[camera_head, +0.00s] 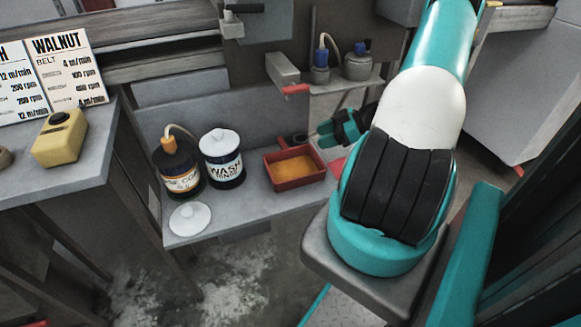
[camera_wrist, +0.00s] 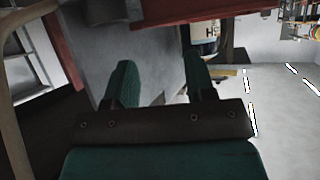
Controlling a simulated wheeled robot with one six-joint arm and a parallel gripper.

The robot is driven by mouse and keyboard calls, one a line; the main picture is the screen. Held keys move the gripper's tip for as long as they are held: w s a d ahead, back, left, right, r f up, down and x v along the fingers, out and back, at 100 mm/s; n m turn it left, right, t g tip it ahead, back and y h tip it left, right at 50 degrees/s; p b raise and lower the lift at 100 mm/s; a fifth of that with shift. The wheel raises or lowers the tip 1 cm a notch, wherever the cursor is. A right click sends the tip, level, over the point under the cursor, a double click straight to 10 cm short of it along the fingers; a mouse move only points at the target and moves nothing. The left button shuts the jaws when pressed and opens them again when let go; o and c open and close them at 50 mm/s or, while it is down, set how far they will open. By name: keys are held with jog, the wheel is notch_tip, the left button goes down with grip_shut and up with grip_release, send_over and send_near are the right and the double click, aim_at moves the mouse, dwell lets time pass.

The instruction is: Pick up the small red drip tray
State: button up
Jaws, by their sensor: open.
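The small red drip tray (camera_head: 300,182) sits on the grey shelf at the right of the jars, with amber liquid in it. My gripper (camera_head: 333,132) is just behind and to the right of the tray, its fingers pointing left, apart from it as far as I can tell. In the wrist view my gripper (camera_wrist: 160,82) has two green fingers spread apart with nothing between them. A dark red surface crosses the top of that view; I cannot tell whether it is the tray.
A white-lidded wash jar (camera_head: 222,158) and an orange-capped jar (camera_head: 178,166) stand left of the tray. A loose white lid (camera_head: 190,218) lies on the shelf (camera_head: 235,212). A ledge (camera_head: 345,82) with small bottles is above. A yellow box (camera_head: 60,138) is far left.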

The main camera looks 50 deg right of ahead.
aim_at(290, 160)
jog(key=x, duration=0.4)
jog(key=shift+a+r+b+x, duration=0.15)
jog(key=shift+x, duration=1.15)
jog(key=shift+a+r+b+x, duration=0.1)
jog(key=shift+b+x, duration=0.05)
jog(key=shift+x, duration=1.2)
grip_shut()
